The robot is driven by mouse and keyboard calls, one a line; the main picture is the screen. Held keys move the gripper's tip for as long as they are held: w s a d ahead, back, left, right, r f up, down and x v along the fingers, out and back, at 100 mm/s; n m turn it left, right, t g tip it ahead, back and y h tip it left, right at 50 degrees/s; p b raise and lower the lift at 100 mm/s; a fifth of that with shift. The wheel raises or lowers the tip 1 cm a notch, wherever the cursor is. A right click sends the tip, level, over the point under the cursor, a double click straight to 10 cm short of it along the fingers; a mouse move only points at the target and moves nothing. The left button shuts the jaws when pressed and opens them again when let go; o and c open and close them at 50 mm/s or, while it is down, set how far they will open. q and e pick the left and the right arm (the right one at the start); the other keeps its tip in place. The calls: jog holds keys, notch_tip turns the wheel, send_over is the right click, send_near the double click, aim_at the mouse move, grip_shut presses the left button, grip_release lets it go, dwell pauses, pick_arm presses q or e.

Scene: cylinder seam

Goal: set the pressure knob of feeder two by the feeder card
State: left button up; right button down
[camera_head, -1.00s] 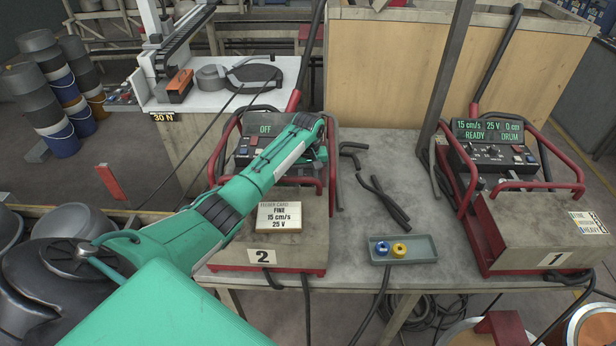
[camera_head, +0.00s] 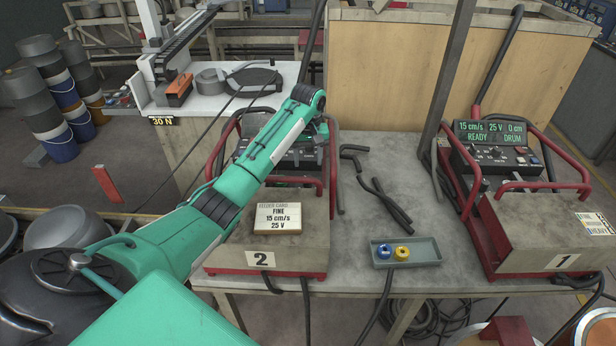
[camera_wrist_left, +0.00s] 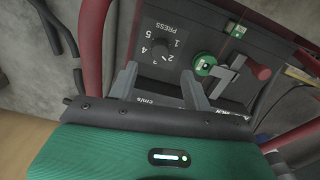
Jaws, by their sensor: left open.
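Feeder two (camera_head: 290,240) is the left unit on the bench, labelled 2. In the left wrist view, my left gripper (camera_wrist_left: 158,72) is open and empty over the panel (camera_wrist_left: 165,90). A dark pressure knob (camera_wrist_left: 161,51), beside the word PRESS and several digits, lies just beyond the fingertips, between them in the picture. I cannot tell its setting. My right gripper is out of view.
A round green part (camera_wrist_left: 205,66) and a red-ended lever (camera_wrist_left: 258,71) sit right of the fingers. Feeder one (camera_head: 530,230), at right, shows 15 cm/s, 25 V, READY, DRUM. A tray (camera_head: 405,252) holds a blue and a yellow ring. Red guard bars flank the feeder panels.

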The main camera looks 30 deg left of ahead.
pick_arm(q)
notch_tip(320, 180, up, 6)
jog(key=shift+f, duration=0.1)
dwell(0.6)
